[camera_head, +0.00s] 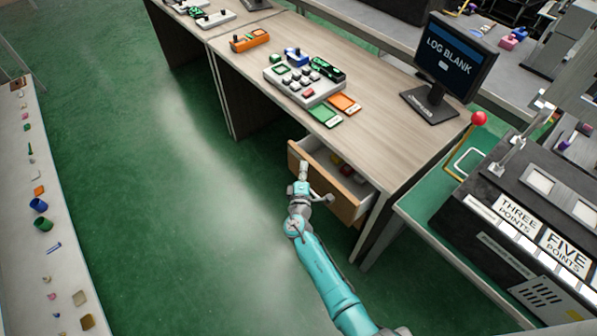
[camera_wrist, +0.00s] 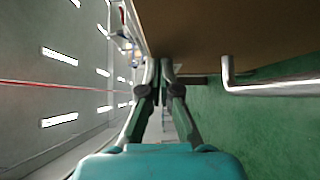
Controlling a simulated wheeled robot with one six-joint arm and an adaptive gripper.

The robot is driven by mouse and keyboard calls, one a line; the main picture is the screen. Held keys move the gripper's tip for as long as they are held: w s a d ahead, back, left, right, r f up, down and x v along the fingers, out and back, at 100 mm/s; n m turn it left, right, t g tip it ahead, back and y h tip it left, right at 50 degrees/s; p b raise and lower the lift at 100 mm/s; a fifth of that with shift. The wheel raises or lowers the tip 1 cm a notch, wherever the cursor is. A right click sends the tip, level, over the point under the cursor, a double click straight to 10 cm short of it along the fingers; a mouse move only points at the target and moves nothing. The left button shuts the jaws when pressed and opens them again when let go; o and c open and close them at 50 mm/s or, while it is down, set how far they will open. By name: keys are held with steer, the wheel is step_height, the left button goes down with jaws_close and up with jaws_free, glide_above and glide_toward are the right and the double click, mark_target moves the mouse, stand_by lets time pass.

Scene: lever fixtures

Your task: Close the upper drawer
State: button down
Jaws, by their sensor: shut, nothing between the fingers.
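The upper drawer (camera_head: 345,200) is pulled out from under the wooden desk, and its wooden front faces me. A few small coloured items lie inside it. In the wrist view the drawer front (camera_wrist: 240,30) fills the upper right, with a grey bar handle (camera_wrist: 275,88) on it. My gripper (camera_head: 303,170) is at the drawer front, near its top edge and left of the handle in the head view. The wrist view shows the fingers (camera_wrist: 161,66) together and empty, close to the panel's edge. I cannot tell whether they touch it. My arm hides part of the front.
The desk top (camera_head: 400,150) holds a monitor (camera_head: 445,65), a button box (camera_head: 303,84) and coloured cards. A dark console (camera_head: 520,220) with a red-knobbed lever stands to the right. Green floor (camera_head: 170,200) is clear to the left, up to a narrow shelf of small items.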

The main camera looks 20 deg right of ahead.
steer(key=w+d, duration=0.3)
steer(key=d, duration=0.7)
steer(key=shift+w+d, duration=0.15)
steer(key=shift+w, duration=0.1)
